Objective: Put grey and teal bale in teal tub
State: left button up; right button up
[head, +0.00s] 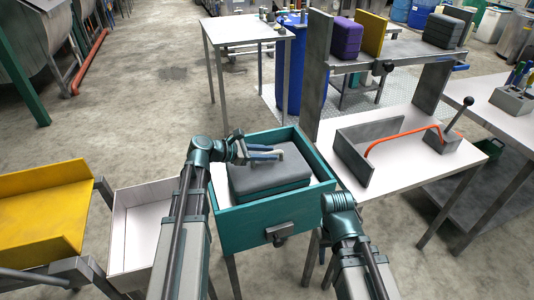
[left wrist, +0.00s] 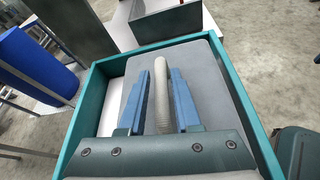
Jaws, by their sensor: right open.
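The grey and teal bale (head: 268,178) is inside the teal tub (head: 258,228), its grey top near rim height. The tub's front wall hides its lower part, so I cannot tell whether it rests on the bottom. My left gripper (head: 264,152) is over the bale. The teal tub's rim (left wrist: 95,95) surrounds the bale there. My right gripper (head: 323,250) is open, partly hidden, right of the tub.
A white-floored tray (head: 132,222) and a yellow tray (head: 45,215) stand to the left. At right, a white table (head: 400,150) holds a grey angled wall (head: 352,160) and a lever with an orange bar. A shelf behind holds purple (head: 345,38) and dark bales.

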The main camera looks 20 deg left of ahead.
pick_arm(q)
jog(key=shift+o, duration=1)
jog(key=shift+r, duration=0.15)
jog(key=p+v, duration=0.4)
jog(key=v, duration=0.7)
jog(key=shift+a+r, duration=0.1)
jog(key=shift+s+a+p, duration=0.3)
jog(key=shift+p, duration=0.05)
jog(key=s+d+f+m+g+y, duration=0.1)
jog(key=s+d+f+m+g, duration=0.15)
jog(key=d+f+m, duration=0.35)
jog(key=s+d+f+m+g+y, duration=0.15)
jog(key=d+m+g, duration=0.25)
jog(key=d, duration=0.4)
jog(key=s+d+f+m+g+y, duration=0.1)
jog(key=s+d+f+m+y, duration=0.2)
jog(key=s+m, duration=0.3)
jog(key=s+d+f+m+g+y, duration=0.1)
jog(key=s+d+f+m+y, duration=0.2)
jog(key=s+m+y, duration=0.3)
jog(key=shift+d+m, duration=0.65)
jog(key=shift+m, duration=1.85)
